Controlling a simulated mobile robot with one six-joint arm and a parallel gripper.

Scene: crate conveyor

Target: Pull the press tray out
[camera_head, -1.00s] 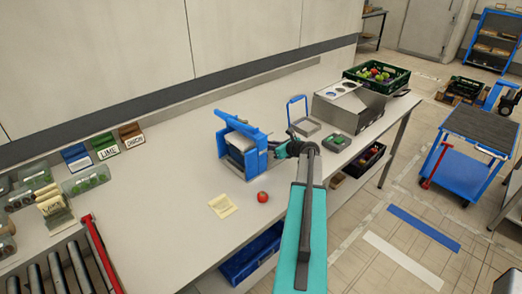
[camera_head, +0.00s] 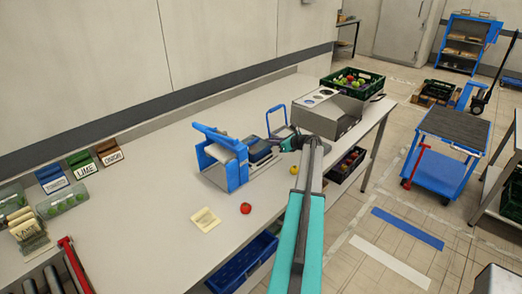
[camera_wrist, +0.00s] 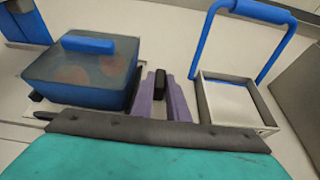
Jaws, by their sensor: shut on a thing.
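The blue press (camera_head: 225,165) stands on the bench with its lever bar on top. The press tray (camera_head: 260,152) sticks out of its right side, with a blue box on it. In the wrist view this blue box (camera_wrist: 88,75) has a blue grip on top and blurred reddish shapes inside; the tray shows as a flat edge beneath it. My gripper (camera_wrist: 161,82) is shut on a dark handle (camera_wrist: 160,76) to the right of the box. In the head view my gripper (camera_head: 288,145) is right of the tray, its fingertips too small to make out.
A blue-handled frame (camera_head: 276,122) stands behind my gripper. A steel box (camera_head: 327,117) and a green produce crate (camera_head: 352,84) are to the right. A tomato (camera_head: 246,208), a yellow fruit (camera_head: 290,170) and a paper note (camera_head: 204,220) lie in front.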

